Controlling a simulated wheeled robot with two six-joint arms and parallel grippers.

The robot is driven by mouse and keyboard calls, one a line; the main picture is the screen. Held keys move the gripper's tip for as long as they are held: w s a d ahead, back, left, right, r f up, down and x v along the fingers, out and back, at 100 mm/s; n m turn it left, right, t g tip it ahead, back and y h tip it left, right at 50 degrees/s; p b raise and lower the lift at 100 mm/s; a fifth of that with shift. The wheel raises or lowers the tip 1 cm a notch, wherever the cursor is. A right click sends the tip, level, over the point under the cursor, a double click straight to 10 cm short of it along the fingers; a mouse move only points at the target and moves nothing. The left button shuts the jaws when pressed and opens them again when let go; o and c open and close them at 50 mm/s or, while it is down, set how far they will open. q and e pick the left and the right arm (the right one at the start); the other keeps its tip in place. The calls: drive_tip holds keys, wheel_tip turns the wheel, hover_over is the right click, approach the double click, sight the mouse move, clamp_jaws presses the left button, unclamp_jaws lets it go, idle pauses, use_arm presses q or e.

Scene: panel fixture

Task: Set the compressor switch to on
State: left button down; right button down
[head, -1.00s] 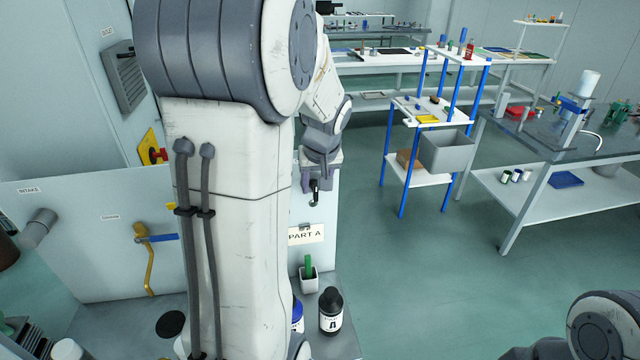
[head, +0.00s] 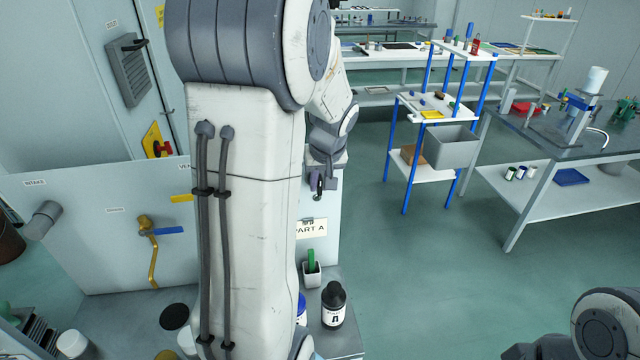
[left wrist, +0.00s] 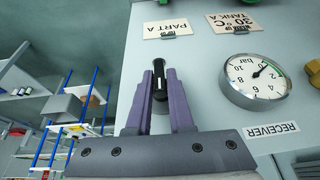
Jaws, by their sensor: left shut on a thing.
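My left gripper (left wrist: 160,95) shows in the left wrist view with its two purple fingers shut around a small black lever (left wrist: 159,76). The lever stands out from the pale panel (left wrist: 205,75), near the PART A card. No label for the lever shows, so I cannot read which setting it has. In the head view the left gripper (head: 319,183) is small, at the panel's right side, and my own arm hides much of the panel. A red rotary handle (head: 163,148) on a yellow plate sits farther left. My right gripper is out of view.
Open floor (head: 400,270) lies to the right.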

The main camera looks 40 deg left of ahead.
use_arm(q)
drive_tip(key=b, duration=0.1)
drive_tip(key=g+y+b, duration=0.1)
drive_tip(key=b, duration=0.1)
drive_tip(key=shift+w+d+f+m+g+y, duration=0.15)
drive_tip(key=shift+w+f+m+g+y, duration=0.05)
drive_tip(key=shift+w+m+g+y, duration=0.1)
drive_tip(key=m+g+y+b, duration=0.1)
drive_tip(key=g+y, duration=0.2)
drive_tip(key=m+g+y+b, duration=0.1)
drive_tip(key=g+y+b, duration=0.1)
drive_tip(key=g+y, duration=0.1)
drive_tip(key=m+g+y+b, duration=0.1)
drive_tip(key=g+y+b, duration=0.1)
drive_tip(key=g+y, duration=0.1)
drive_tip(key=shift+w+d+f+m+y, duration=0.2)
drive_tip(key=shift+f+m+y, duration=0.2)
drive_tip(key=shift+y, duration=0.3)
drive_tip(key=shift+s+b, duration=0.1)
drive_tip(key=shift+b, duration=0.2)
drive_tip(key=c, duration=0.9)
unclamp_jaws()
